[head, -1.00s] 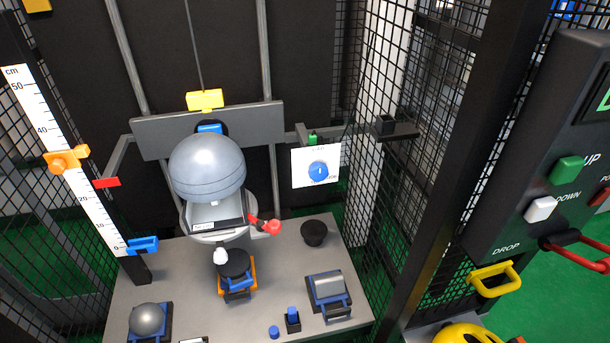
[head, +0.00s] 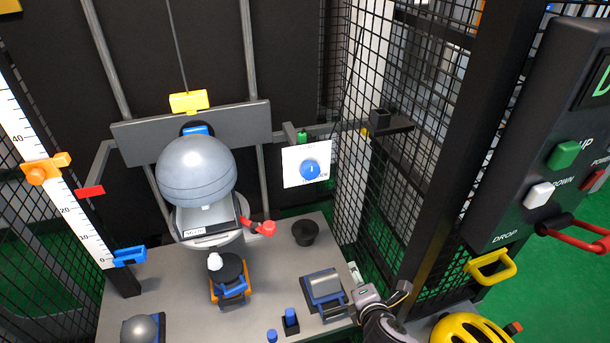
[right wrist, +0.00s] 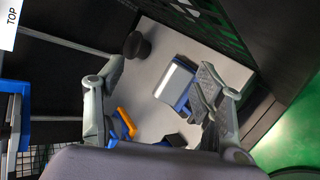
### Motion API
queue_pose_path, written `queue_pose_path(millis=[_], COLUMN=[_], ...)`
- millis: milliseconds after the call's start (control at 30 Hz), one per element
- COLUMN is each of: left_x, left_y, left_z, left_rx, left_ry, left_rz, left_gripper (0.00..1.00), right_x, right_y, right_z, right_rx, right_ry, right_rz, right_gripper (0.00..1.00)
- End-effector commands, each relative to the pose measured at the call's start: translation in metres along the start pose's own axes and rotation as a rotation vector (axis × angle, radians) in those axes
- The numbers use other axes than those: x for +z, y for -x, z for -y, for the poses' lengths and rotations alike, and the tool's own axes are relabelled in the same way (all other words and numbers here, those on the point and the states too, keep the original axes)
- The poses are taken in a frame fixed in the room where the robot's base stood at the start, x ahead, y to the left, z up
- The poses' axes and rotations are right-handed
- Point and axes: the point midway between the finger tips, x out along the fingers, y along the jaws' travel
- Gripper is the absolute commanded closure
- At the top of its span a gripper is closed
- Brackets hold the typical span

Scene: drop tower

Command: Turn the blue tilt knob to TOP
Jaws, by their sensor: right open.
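The blue tilt knob (head: 309,169) sits on a white plate (head: 291,169) to the right of the grey headform (head: 195,172). Its white pointer mark looks roughly upright; the small lettering on the plate is too small to read in the head view. In the right wrist view a corner of a white plate (right wrist: 9,24) reads TOP; the knob does not show there. My right gripper (head: 384,295) is open and empty, low and to the right of the knob, well apart from it. Its two fingers also show in the right wrist view (right wrist: 160,92). My left gripper is out of view.
A grey table below carries a black cup (head: 305,233), a grey-topped blue block (head: 323,285) and other fixtures. A red lever (head: 266,228) sticks out by the headform. A mesh cage and dark post (head: 440,150) stand right of the plate. A control box (head: 545,130) is far right.

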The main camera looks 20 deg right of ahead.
Motion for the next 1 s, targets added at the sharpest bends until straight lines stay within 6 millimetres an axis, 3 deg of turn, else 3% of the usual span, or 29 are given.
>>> queue_pose_path(millis=[33, 100, 200, 300, 433, 567, 733, 1000], left_x=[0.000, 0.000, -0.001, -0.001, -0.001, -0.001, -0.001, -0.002], left_y=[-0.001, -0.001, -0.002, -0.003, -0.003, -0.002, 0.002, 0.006], left_z=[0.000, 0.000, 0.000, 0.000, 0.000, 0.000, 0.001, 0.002], left_rx=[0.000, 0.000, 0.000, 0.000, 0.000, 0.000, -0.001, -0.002], left_ry=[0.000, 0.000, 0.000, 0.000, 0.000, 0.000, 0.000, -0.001], left_rz=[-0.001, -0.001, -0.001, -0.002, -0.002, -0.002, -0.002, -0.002], left_gripper=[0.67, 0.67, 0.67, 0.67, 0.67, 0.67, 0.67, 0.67], right_x=[0.008, 0.015, 0.020, 0.022, 0.022, 0.022, 0.022, 0.021], right_y=[0.004, 0.015, 0.036, 0.056, 0.072, 0.071, 0.050, 0.000], right_z=[-0.032, -0.072, -0.120, -0.153, -0.174, -0.183, -0.199, -0.232], right_rx=[0.095, 0.216, 0.362, 0.465, 0.531, 0.544, 0.544, 0.542], right_ry=[0.181, 0.424, 0.735, 0.971, 1.137, 1.178, 1.173, 1.171], right_rz=[0.022, 0.071, 0.161, 0.255, 0.333, 0.355, 0.356, 0.354], right_gripper=[0.37, 0.37, 0.37, 0.37, 0.37, 0.37, 0.37, 0.37])
